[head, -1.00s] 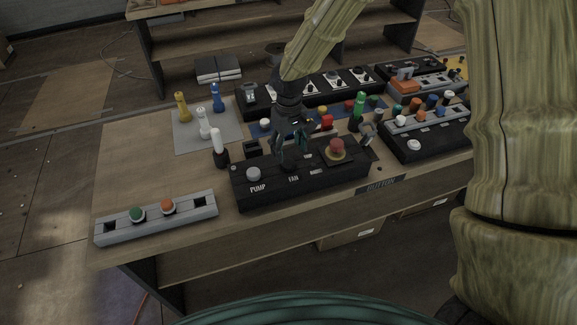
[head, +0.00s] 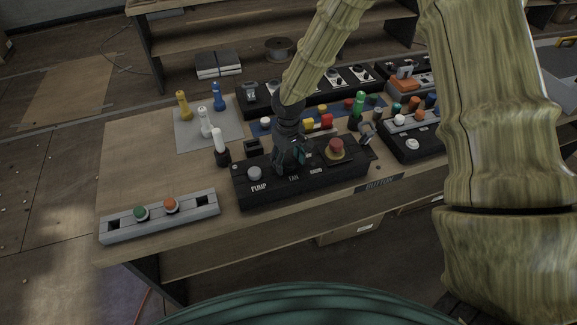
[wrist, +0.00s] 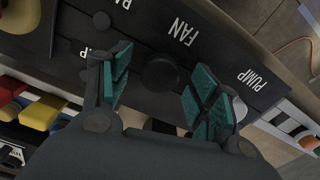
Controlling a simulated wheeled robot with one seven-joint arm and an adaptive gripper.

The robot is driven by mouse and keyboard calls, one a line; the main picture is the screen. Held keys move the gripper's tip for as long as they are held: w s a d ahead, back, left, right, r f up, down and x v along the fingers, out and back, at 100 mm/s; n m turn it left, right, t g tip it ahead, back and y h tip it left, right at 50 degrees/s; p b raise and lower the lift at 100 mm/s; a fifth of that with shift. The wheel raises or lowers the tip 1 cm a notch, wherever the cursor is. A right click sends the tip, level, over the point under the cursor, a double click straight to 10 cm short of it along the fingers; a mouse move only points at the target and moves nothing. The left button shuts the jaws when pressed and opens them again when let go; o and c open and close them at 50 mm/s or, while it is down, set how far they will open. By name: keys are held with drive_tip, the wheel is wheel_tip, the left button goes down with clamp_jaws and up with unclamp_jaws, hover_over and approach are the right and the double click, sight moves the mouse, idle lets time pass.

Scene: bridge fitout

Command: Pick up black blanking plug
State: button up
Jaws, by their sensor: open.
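The black blanking plug (wrist: 160,73) shows in the wrist view as a dark round cap on the black control box (wrist: 215,58), by the FAN label. My gripper (wrist: 160,84) is open, with its green-padded fingers on either side of the plug in that view. I cannot tell how far above the plug the fingertips are, and no contact shows. In the head view my gripper (head: 290,160) is over the FAN part of the control box (head: 265,192) and hides the plug.
On the box, a white PUMP button (head: 254,173) is left of my gripper and a red mushroom button (head: 336,147) is right. A grey strip (head: 190,213) with green and orange buttons lies front left. A white-topped lever (head: 218,140) stands close behind the box.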

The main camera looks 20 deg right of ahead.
drive_tip(key=c, duration=1)
drive_tip(key=shift+c, duration=0.2)
wheel_tip(320, 180, up, 10)
drive_tip(key=b, duration=0.3)
wheel_tip(320, 180, up, 8)
drive_tip(key=f+p, duration=0.1)
drive_tip(key=p, duration=0.5)
hover_over(289, 162)
drive_tip(key=shift+w+r, duration=0.1)
drive_tip(key=shift+r, duration=0.15)
idle(0.4)
